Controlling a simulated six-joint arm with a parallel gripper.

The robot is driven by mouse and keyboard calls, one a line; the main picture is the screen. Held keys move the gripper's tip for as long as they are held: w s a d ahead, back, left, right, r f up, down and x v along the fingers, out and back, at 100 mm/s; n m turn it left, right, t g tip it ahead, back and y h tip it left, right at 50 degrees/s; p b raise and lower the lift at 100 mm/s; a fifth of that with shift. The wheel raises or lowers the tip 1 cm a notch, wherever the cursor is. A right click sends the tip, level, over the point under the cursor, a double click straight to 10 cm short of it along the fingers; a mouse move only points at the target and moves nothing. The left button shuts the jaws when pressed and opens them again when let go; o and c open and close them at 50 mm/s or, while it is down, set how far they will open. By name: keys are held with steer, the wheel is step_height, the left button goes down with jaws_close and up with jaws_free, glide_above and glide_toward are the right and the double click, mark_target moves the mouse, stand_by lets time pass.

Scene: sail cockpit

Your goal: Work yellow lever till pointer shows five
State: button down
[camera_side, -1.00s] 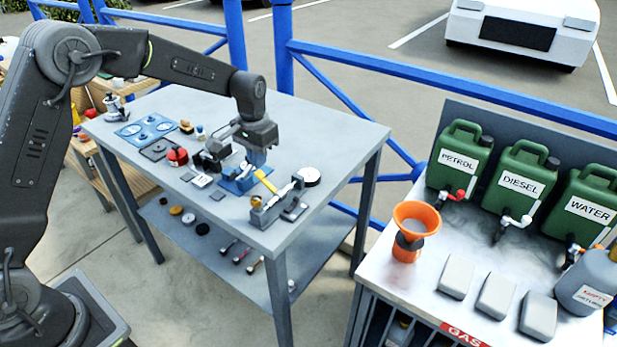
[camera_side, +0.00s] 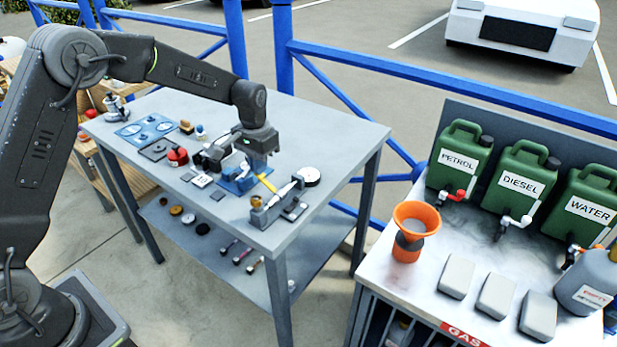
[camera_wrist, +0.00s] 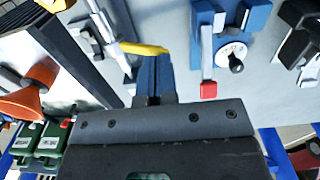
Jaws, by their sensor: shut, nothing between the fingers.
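The yellow lever (camera_side: 266,182) belongs to a grey metal device (camera_side: 272,212) near the table's front right corner. In the wrist view the yellow lever (camera_wrist: 143,48) is a short bar joined to a silver arm. My gripper (camera_side: 258,166) is shut and empty, pointing down beside the lever's far end. In the wrist view its fingertips (camera_wrist: 155,60) lie right at the yellow bar's end; I cannot tell whether they touch. A round white-faced gauge (camera_side: 310,175) stands behind the device. Its pointer and figures are too small to read.
A red part (camera_side: 177,156) and blue panel (camera_side: 146,130) sit farther left. The table's right rear is clear.

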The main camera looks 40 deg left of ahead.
steer(key=shift+f, duration=1.65)
steer(key=shift+r, duration=3.3)
step_height(320, 180, up, 5)
steer(key=shift+f, duration=3.2)
